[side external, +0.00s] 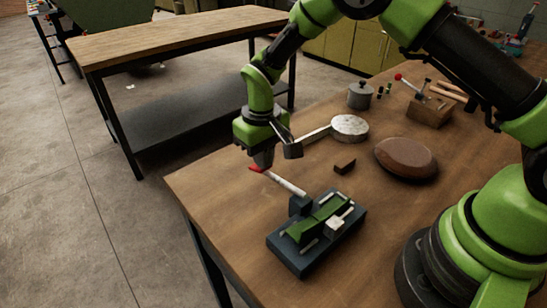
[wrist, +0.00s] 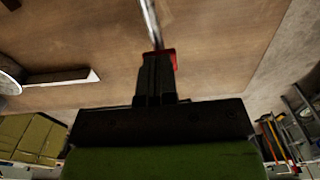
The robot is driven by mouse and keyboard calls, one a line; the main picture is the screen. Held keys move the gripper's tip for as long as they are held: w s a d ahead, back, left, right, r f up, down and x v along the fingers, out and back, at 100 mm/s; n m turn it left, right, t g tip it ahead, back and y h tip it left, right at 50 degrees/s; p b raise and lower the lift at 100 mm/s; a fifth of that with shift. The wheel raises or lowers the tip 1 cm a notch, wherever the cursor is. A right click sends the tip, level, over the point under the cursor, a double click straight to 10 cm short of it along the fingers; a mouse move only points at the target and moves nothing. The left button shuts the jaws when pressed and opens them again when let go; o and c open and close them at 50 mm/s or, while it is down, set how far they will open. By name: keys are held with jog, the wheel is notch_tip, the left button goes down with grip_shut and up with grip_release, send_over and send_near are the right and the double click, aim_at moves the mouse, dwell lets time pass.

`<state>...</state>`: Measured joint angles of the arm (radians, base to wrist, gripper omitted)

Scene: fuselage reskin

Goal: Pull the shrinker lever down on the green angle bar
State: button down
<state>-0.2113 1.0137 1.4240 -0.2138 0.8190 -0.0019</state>
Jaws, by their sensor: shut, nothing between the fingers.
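The shrinker (side external: 287,251) is a dark blue-grey block near the table's front edge, with the green angle bar (side external: 318,221) lying across its top. Its lever (side external: 287,184) is a pale rod that slopes up to the left and ends in a red tip (side external: 255,169). My gripper (side external: 262,163) is shut and empty, pointing down right at the red tip. In the wrist view the dark fingers (wrist: 156,72) partly cover the red tip (wrist: 173,58), and the metal lever (wrist: 151,22) runs on beyond them. I cannot tell whether the fingers touch the tip.
A small dark block (side external: 345,165), a round pale disc (side external: 350,128) with a handle, a brown oval form (side external: 406,158) and a lidded pot (side external: 360,95) stand behind the shrinker. A wooden tool block (side external: 430,110) is farther back. The table's left edge is close to the lever.

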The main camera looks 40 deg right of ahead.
notch_tip(320, 180, up, 11)
dwell(1.3)
dwell(0.5)
jog(key=shift+f, duration=1.85)
dwell(1.1)
